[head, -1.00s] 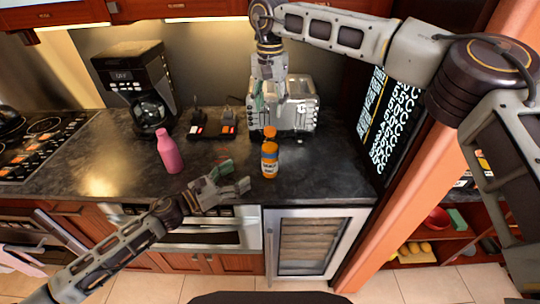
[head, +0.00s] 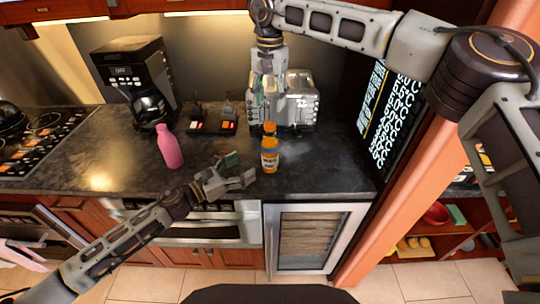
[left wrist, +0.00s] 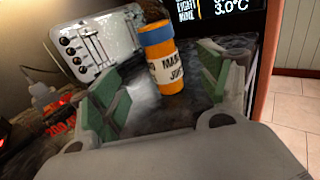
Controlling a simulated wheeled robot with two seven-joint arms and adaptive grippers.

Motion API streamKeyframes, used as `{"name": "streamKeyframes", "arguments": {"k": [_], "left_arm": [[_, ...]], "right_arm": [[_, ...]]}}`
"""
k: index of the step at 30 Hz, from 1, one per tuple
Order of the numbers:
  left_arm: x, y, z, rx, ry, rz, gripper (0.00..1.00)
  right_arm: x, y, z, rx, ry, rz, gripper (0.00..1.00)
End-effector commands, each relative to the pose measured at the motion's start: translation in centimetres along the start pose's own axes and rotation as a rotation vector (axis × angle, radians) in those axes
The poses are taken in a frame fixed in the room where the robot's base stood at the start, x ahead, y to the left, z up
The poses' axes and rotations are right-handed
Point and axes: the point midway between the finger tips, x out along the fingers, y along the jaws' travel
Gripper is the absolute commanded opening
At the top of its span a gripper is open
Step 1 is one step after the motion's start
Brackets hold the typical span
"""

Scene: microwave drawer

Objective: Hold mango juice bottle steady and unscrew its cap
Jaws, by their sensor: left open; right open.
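The mango juice bottle (head: 270,158) stands upright on the dark counter near its front edge. It is orange with a white label, and its orange cap (head: 269,127) is on top. My left gripper (head: 242,169) is open just left of the bottle, its fingers pointing toward it.
A silver toaster (head: 300,101) stands behind the bottle. A pink bottle (head: 169,148) stands to the left, with a black coffee maker (head: 133,75) behind it. A tall dark panel with lit text (head: 385,125) bounds the counter on the right. The counter right of the bottle is clear.

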Motion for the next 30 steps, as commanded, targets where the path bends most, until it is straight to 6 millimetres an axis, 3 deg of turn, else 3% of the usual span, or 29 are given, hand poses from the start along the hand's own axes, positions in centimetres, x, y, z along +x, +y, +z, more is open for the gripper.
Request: {"name": "streamKeyframes", "arguments": {"k": [30], "left_arm": [[6.9, 0.0, 0.1, 0.000, -0.001, 0.000, 0.77]], "right_arm": [[0.0, 0.0, 0.0, 0.000, 0.000, 0.000, 0.51]]}}
